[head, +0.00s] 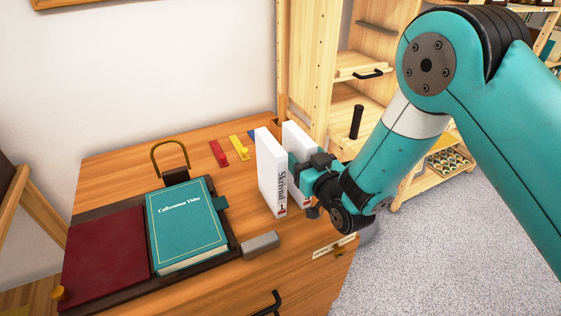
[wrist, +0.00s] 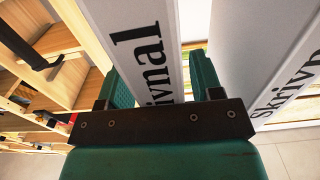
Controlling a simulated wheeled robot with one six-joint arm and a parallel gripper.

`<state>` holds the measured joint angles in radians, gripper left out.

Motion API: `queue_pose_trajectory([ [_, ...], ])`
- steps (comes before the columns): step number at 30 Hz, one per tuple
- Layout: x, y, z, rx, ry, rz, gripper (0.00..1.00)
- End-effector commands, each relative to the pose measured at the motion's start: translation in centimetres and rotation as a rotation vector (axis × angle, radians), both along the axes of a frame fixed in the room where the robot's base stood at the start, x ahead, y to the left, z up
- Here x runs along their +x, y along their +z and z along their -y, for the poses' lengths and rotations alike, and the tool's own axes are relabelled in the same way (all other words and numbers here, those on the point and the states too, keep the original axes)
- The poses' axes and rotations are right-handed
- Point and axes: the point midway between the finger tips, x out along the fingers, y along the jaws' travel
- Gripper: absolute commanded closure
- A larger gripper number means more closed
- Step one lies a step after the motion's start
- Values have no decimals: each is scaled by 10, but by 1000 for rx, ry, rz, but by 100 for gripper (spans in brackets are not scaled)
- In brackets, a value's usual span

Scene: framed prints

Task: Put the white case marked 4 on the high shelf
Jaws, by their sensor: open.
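Two white cases stand upright side by side on the wooden cabinet top. The left case (head: 265,170) shows black spine lettering and a small red label that seems to read 1. The right case (head: 297,138) is partly hidden by my gripper (head: 304,172), and its number cannot be read. My gripper is open, its fingers on either side of the right case. In the wrist view, that case (wrist: 135,35) stands between the fingers (wrist: 162,88), and the other case (wrist: 260,60) is close on the right. I cannot tell which shelf is the high one.
A pale wooden shelf unit (head: 358,66) stands behind, right of the cabinet (head: 190,165). A teal book (head: 187,225) and a dark red cover (head: 108,258) lie on the left. A grey block (head: 260,244) is in front of the cases. Red and yellow pieces lie behind.

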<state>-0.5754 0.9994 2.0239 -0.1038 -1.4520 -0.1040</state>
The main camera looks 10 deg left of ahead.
Motion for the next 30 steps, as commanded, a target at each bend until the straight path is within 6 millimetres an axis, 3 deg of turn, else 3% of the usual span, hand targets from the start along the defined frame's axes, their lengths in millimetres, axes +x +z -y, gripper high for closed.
queue_pose_trajectory([
  [6, -2, -1, -6, 2, 9, -1, 43],
  [12, -2, -1, -7, 1, 10, -1, 89],
  [14, -2, -1, -7, 1, 10, -1, 100],
  [23, -1, 3, -5, 3, 7, 1, 100],
  [30, 0, 28, -4, 5, 5, 4, 100],
])
